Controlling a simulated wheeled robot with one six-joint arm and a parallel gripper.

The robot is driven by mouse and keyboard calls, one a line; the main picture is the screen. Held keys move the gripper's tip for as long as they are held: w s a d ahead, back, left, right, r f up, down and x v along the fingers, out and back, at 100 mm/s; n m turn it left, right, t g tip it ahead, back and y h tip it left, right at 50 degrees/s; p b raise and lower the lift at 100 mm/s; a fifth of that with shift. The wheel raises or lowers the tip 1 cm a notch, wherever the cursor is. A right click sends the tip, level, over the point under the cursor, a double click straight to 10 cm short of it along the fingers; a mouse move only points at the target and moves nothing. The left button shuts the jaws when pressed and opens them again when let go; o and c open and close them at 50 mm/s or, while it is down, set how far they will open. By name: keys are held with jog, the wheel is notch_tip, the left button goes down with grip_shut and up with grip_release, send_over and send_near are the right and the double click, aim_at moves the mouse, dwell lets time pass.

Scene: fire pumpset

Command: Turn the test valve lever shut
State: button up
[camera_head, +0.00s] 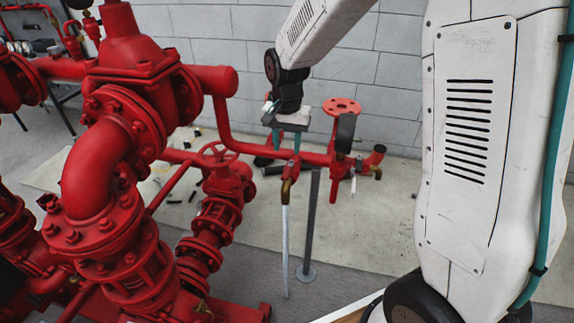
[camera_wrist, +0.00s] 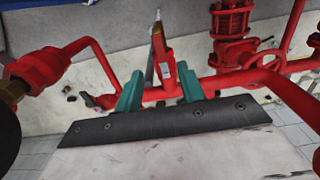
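The test valve is on the red pipe below my gripper, with a brass outlet (camera_head: 287,190) and a pale stream (camera_head: 285,250) running straight down from it. In the wrist view a red upright piece with a small grey part, apparently the valve lever (camera_wrist: 170,75), stands between my fingers. My gripper (camera_head: 287,150) is open, its teal fingers pointing down just above the outlet. In the wrist view the gripper (camera_wrist: 161,88) has its fingers apart on either side of the red piece. I cannot tell whether either finger touches it. In the head view the lever is hidden or too small to make out.
A red pipe (camera_head: 260,151) runs across behind the valve to a branch with a red round flange (camera_head: 342,107). Large red pumps and pipes (camera_head: 125,190) fill the left. A grey post (camera_head: 310,220) stands beside the stream. A grey block wall (camera_head: 375,70) is behind.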

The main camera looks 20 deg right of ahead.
aim_at(287, 171)
notch_tip(287, 171, down, 8)
jog(key=shift+r, duration=0.1)
dwell(0.4)
grip_shut()
